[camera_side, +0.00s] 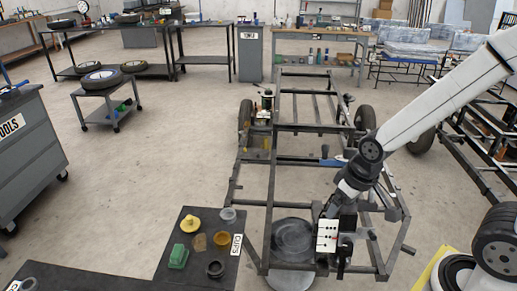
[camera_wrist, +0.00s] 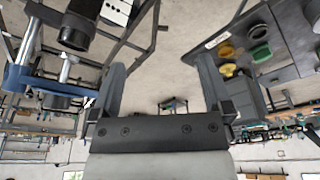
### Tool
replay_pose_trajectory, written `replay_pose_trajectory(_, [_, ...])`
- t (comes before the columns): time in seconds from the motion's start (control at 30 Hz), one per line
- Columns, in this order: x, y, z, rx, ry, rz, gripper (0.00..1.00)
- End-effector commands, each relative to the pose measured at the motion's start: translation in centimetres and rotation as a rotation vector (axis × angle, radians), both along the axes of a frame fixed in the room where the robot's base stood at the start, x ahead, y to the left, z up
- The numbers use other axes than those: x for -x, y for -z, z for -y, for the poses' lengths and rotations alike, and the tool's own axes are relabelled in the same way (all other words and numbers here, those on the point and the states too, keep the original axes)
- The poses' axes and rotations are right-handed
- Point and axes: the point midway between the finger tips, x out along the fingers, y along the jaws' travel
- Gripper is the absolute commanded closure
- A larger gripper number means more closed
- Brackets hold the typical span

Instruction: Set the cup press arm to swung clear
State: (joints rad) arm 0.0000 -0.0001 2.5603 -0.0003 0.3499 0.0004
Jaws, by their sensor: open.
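A blue-handled lever (camera_side: 333,162) shows beside my wrist in the side view. In the wrist view, a blue and metal press-like assembly (camera_wrist: 20,75) with a dark cylinder (camera_wrist: 78,30) stands at the left; I cannot tell for sure which part is the cup press arm or how far it is swung. My gripper (camera_wrist: 160,68) is open, with nothing between its two fingers. The assembly lies to the left of the fingers, apart from them. In the side view my gripper is at the front of the frame, its fingertips hard to make out.
A metal chassis frame (camera_side: 305,157) with open rails surrounds the work. A dark mat marked CUPS (camera_side: 170,262) holds several cups at the left. A grey tool cabinet (camera_side: 32,160) stands farther left. Open floor lies between.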

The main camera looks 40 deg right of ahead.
Motion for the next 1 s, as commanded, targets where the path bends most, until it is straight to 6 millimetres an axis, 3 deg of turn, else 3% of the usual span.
replay_pose_trajectory(0.37, [0.0,0.0,0.0,0.000,0.000,0.000,0.00])
replay_pose_trajectory(0.47, [-0.1,0.0,0.0,0.000,0.001,0.000,0.31])
replay_pose_trajectory(0.57, [-0.5,-0.1,0.2,-0.001,0.010,-0.003,0.31])
replay_pose_trajectory(0.77, [-2.9,-0.7,1.4,-0.010,0.063,-0.022,0.31])
replay_pose_trajectory(1.0, [-8.0,-1.8,4.6,-0.033,0.179,-0.067,0.31])
